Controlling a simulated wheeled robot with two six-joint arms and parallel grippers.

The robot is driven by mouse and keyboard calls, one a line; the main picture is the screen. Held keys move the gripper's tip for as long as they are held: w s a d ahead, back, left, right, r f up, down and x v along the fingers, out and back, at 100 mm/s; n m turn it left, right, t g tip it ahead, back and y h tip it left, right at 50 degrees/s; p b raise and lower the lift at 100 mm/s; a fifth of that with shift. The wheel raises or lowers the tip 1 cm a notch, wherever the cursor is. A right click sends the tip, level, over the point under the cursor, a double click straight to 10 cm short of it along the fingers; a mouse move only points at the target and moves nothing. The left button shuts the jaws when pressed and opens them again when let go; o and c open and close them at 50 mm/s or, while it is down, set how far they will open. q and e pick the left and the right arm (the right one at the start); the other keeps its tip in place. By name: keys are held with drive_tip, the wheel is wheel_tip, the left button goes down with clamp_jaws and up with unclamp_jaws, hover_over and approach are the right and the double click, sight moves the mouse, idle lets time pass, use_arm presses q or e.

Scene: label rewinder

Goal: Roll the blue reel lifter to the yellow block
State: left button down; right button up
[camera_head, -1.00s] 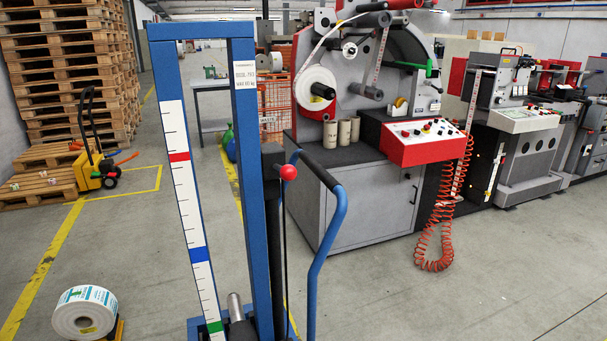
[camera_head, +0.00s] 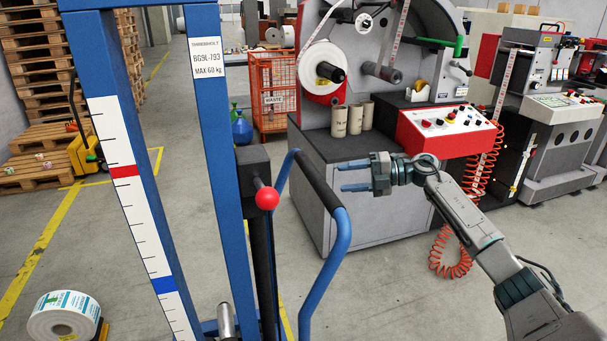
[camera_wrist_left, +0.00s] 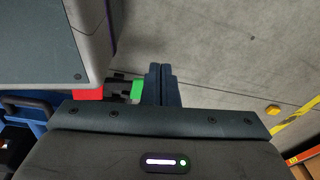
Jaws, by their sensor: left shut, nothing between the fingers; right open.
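The blue reel lifter (camera_head: 222,150) stands upright close in front of me, left of centre in the head view. It has a white scale with red and blue bands, a red ball knob (camera_head: 267,198) and a blue side handle (camera_head: 341,245) with a black grip. Its base is cut off at the bottom. My right gripper (camera_head: 352,177) is open and empty, right of the handle and apart from it. My left gripper (camera_wrist_left: 162,84) shows only in the left wrist view, with its fingers together and empty. I cannot clearly make out the yellow block.
A label reel (camera_head: 64,316) sits on a low yellow-orange support at lower left. A yellow pallet truck (camera_head: 85,155) and wooden pallets (camera_head: 40,168) stand behind. The rewinder cabinet (camera_head: 370,205) and a hanging red coiled hose (camera_head: 450,252) are at right. Floor in front of the cabinet is clear.

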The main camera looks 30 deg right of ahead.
sight(310, 178)
drive_tip(key=p+x, duration=0.1)
drive_tip(key=x, duration=0.2)
drive_tip(key=p+x, duration=0.1)
drive_tip(key=x, duration=0.2)
drive_tip(key=p+x, duration=0.1)
drive_tip(key=x, duration=0.2)
drive_tip(key=shift+s+a+r, duration=0.1)
drive_tip(key=shift+a+r, duration=0.25)
drive_tip(key=shift+a, duration=0.05)
use_arm(q)
drive_tip(key=s+a+f, duration=0.1)
drive_tip(key=s+f, duration=0.2)
drive_tip(key=s, duration=0.6)
drive_tip(key=shift+a+f, duration=0.2)
drive_tip(key=shift+f, duration=0.2)
use_arm(e)
drive_tip(key=shift+w+a+f, duration=0.2)
drive_tip(key=shift+w+a, duration=0.2)
drive_tip(key=shift+a, duration=0.1)
drive_tip(key=shift+c, duration=0.4)
clamp_jaws()
